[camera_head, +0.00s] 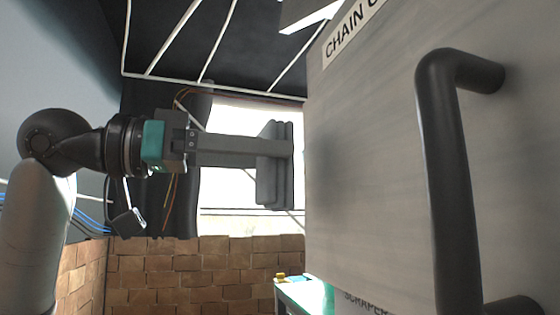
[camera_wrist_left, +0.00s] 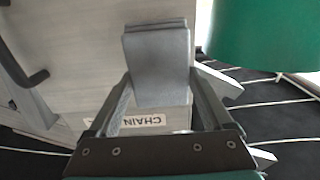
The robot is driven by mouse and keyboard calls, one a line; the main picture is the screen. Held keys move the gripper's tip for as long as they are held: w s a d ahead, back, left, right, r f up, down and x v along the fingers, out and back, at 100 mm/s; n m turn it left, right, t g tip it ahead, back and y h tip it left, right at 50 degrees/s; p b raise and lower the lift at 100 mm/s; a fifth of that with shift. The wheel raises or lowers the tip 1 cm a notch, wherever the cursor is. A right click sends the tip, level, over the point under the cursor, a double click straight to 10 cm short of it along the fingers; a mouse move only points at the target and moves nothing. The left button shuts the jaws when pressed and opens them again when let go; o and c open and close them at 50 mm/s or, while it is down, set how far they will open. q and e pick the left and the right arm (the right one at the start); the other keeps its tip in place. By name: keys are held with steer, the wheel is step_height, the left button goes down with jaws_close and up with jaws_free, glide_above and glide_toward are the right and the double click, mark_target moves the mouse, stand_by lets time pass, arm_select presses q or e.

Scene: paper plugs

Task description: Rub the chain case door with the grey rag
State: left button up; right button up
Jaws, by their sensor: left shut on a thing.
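The grey rag (camera_head: 274,178) is a folded, upright pad held at the end of my left gripper (camera_head: 262,150). The left gripper is shut on it; in the left wrist view the rag (camera_wrist_left: 160,60) sits between the two fingers. The chain case door (camera_head: 385,190) is a large grey panel at the right, with a label reading "CHAIN" and a black bar handle (camera_head: 447,180). The rag is beside the door's left edge, with a narrow gap showing in the head view. Whether it touches the door I cannot tell. My right gripper is not in view.
The black handle stands out from the door. A brick wall (camera_head: 190,275) and bright window are behind. A large green object (camera_wrist_left: 262,35) shows in the left wrist view.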

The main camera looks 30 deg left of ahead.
arm_select(q)
steer(key=shift+s+a, duration=0.45)
steer(key=shift+s, duration=0.1)
steer(key=shift+b+v, duration=0.3)
steer(key=shift+v, duration=1.15)
